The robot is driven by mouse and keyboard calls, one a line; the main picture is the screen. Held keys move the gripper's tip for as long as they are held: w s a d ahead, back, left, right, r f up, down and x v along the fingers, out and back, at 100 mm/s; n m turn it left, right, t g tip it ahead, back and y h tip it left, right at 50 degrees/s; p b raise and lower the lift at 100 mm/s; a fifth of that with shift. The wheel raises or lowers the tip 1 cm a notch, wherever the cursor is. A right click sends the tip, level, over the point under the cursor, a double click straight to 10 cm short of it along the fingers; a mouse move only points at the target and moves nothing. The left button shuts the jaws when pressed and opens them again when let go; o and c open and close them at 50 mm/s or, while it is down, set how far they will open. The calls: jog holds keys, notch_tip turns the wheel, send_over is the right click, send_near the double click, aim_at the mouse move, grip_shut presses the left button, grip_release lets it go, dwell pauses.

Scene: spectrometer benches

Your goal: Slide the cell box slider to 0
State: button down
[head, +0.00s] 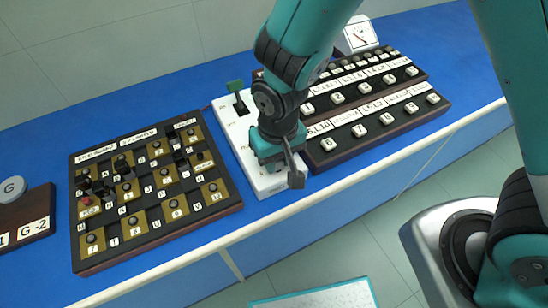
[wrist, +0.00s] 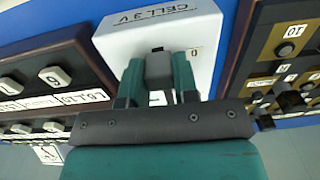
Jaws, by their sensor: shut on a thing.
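The white cell box (head: 228,118) stands on the blue bench between two dark boards. In the wrist view the cell box (wrist: 205,28) bears the label "CELL 3V" and a printed 0 (wrist: 194,51). My gripper (head: 290,170) is low over the near end of the box. In the wrist view my gripper (wrist: 158,78) is shut on a dark grey slider knob (wrist: 158,68). A short dark slot end shows just beyond the knob, beside the 0. The rest of the slider's track is hidden by my gripper.
A dark plug board (head: 150,190) lies to the left, close to the box. Dark key boxes (head: 375,120) stand close on the right. The bench's front edge (head: 210,235) is near.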

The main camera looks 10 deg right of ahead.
jog(key=c, duration=0.9)
grip_release()
jog(key=shift+s+d, duration=0.15)
jog(key=shift+s, duration=0.1)
notch_tip(320, 180, up, 17)
jog(key=shift+r+b, duration=0.2)
jog(key=shift+b, duration=0.1)
jog(key=s+d+r+n+y, duration=0.1)
jog(key=s+d, duration=0.1)
jog(key=s, duration=0.1)
jog(key=s+d+r+n+y, duration=0.1)
jog(key=s+d+r, duration=0.1)
jog(key=s+d, duration=0.1)
jog(key=s+d+r+n+y, duration=0.2)
jog(key=s, duration=0.2)
jog(key=shift+s+d, duration=0.1)
jog(key=shift+d, duration=0.05)
